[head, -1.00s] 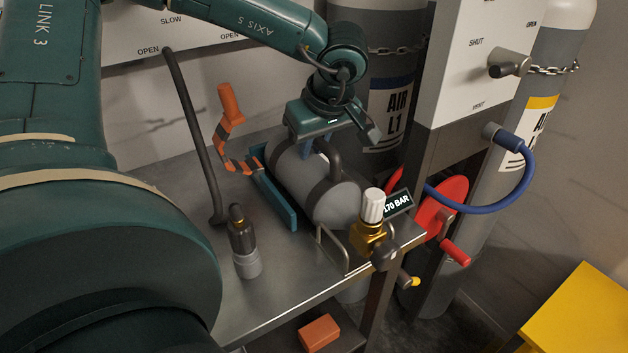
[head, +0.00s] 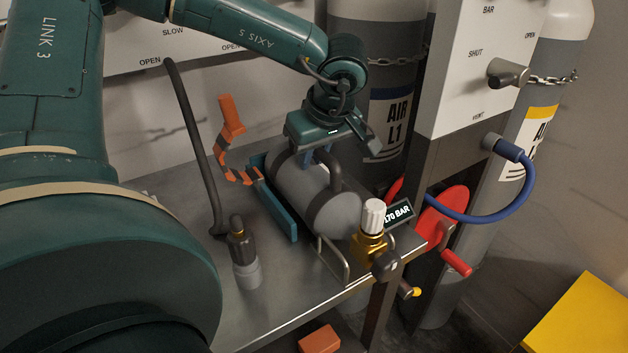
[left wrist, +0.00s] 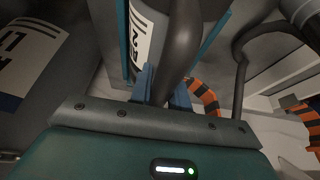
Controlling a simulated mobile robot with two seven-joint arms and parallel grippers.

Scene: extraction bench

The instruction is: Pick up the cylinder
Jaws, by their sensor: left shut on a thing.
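The grey cylinder (head: 335,205) lies on its side on the metal bench, with dark bands and a dark curved handle (head: 331,172) on top. A brass valve with a white knob (head: 373,216) stands at its near right end. My left gripper (head: 318,160) is above the cylinder and shut on the handle. In the left wrist view the blue fingers (left wrist: 160,88) close around the dark handle (left wrist: 178,55), with the cylinder's white label (left wrist: 142,38) behind. The cylinder's underside is hidden. My right gripper is not in view.
A blue rail (head: 279,205) and a metal wire bracket (head: 333,262) flank the cylinder. A hose with a grey-tipped fitting (head: 243,255) stands on the bench at left. An orange lever (head: 231,115) is behind. Tall gas bottles and a white panel (head: 472,70) stand at right.

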